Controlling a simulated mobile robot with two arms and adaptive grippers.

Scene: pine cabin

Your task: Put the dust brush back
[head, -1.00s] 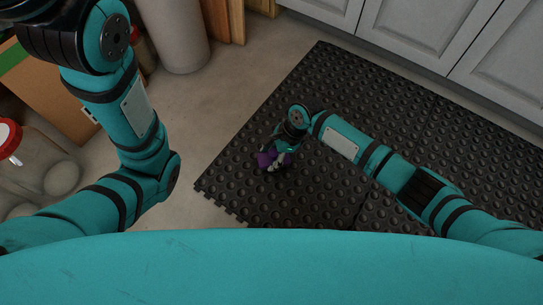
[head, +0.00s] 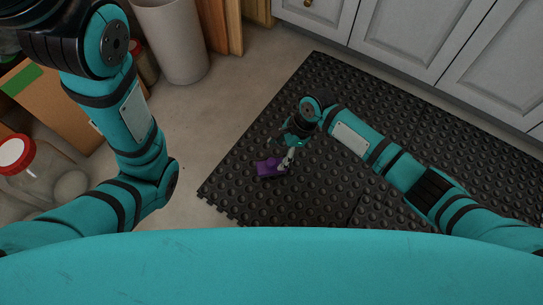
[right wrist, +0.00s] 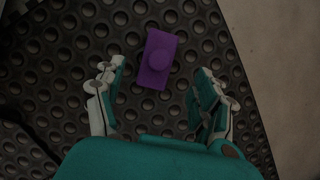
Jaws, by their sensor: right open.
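In the right wrist view the purple block (right wrist: 158,62) lies beyond and between the spread fingertips, with mat showing on both sides. My right gripper (head: 287,159) is just right of the block in the head view. It also shows in the right wrist view (right wrist: 157,82), open and empty. My left arm shows at the left, but its gripper is out of view.
The black mat (head: 330,195) has free room around the block. White cabinets (head: 430,40) stand beyond it. A pale bin (head: 172,45), a cardboard box (head: 55,100) and a red-lidded jar (head: 45,165) stand at the left.

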